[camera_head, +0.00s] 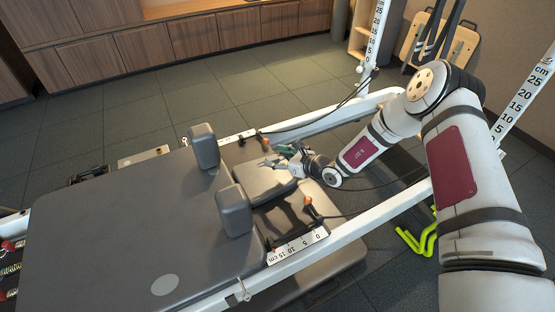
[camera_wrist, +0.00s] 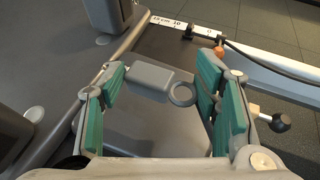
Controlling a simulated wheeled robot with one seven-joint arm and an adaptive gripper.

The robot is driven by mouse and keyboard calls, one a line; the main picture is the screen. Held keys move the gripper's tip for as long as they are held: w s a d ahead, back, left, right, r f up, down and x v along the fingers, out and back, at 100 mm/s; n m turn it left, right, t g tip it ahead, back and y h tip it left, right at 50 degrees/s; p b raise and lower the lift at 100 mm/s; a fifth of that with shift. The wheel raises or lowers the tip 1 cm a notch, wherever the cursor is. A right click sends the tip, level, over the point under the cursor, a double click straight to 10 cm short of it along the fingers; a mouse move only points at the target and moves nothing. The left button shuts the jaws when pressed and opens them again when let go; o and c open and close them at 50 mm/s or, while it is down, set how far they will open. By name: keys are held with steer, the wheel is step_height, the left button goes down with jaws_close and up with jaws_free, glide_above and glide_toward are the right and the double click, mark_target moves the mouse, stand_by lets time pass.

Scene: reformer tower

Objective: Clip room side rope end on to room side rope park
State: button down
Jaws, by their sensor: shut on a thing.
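My gripper (camera_head: 276,160) has green finger pads and is over the grey headrest area between the two rails. On the far rail, an orange rope piece (camera_head: 262,139) hangs on a black rope, beside a black fitting (camera_wrist: 189,32); the orange piece also shows in the wrist view (camera_wrist: 219,51). Another orange piece (camera_head: 309,204) is at the near rail. I cannot tell which side is the room side.
Two grey shoulder rests (camera_head: 204,146) stand on the dark carriage (camera_head: 120,230). The near white rail (camera_head: 345,235) carries a scale. Green hooked legs (camera_head: 415,242) stand at the right.

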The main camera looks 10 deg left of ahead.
step_height(320, 180, up, 11)
steer(key=p, duration=0.6)
steer(key=shift+f+p, duration=0.2)
steer(key=shift+p, duration=0.1)
stand_by(0.4)
step_height(320, 180, up, 11)
steer(key=p, duration=0.6)
stand_by(0.7)
steer(key=shift+s, duration=0.1)
steer(key=s+d+f+m+y+p, duration=0.1)
steer(key=s+m, duration=0.1)
steer(key=s, duration=0.4)
steer(key=s+d+f+m+y+p, duration=0.1)
steer(key=s+f+y+p, duration=0.1)
steer(key=s, duration=0.5)
steer(key=shift+s+d+f+m, duration=0.2)
steer(key=shift+s+d+m, duration=0.05)
steer(key=shift+d+m, duration=0.15)
stand_by(0.6)
steer(key=shift+s, duration=0.1)
